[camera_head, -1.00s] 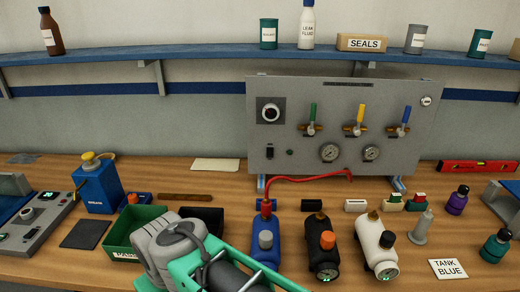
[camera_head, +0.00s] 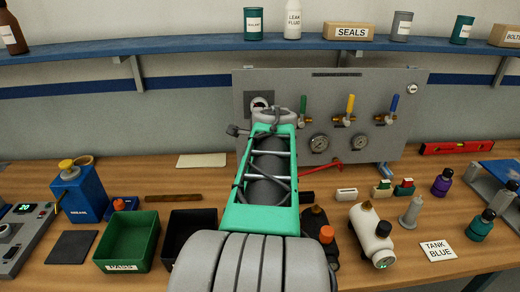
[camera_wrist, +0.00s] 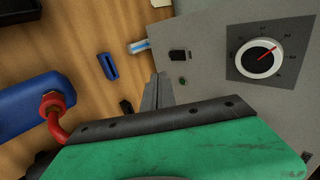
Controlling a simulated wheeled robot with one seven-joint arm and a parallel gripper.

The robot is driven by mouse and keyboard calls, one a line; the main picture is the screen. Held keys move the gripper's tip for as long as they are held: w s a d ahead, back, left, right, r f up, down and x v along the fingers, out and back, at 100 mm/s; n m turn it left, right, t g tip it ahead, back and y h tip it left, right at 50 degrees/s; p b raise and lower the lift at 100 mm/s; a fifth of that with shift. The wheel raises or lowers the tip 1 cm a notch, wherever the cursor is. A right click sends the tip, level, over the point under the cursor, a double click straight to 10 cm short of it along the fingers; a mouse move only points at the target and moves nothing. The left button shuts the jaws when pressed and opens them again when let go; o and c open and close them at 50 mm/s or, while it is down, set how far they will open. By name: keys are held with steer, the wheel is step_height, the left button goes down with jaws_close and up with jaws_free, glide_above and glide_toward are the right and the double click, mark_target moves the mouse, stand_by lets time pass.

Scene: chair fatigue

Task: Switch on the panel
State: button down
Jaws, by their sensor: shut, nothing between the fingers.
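The grey panel (camera_head: 330,96) stands at the back of the bench, with three valve levers and two gauges on its front. In the wrist view the panel (camera_wrist: 215,30) fills the right side. A small black switch (camera_wrist: 179,55) sits on it above a small green lamp (camera_wrist: 182,80), with a numbered dial (camera_wrist: 258,58) to the right. My gripper (camera_wrist: 158,78) is shut and empty, its fingertips just below and left of the switch in the picture. I cannot tell whether they touch the panel. In the head view my arm hides the gripper, switch and lamp.
A blue tank (camera_wrist: 40,108) with a red hose fitting lies left in the wrist view.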

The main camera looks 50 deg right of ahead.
steer(key=w+d+r+p+x, duration=0.1)
steer(key=p+x, duration=0.1)
steer(key=x, duration=0.9)
steer(key=shift+d+r+p, duration=0.2)
steer(key=shift+r+p, duration=0.2)
steer(key=shift+w, duration=0.1)
steer(key=t+h+b, duration=0.1)
steer(key=b, duration=0.5)
steer(key=shift+f, duration=0.3)
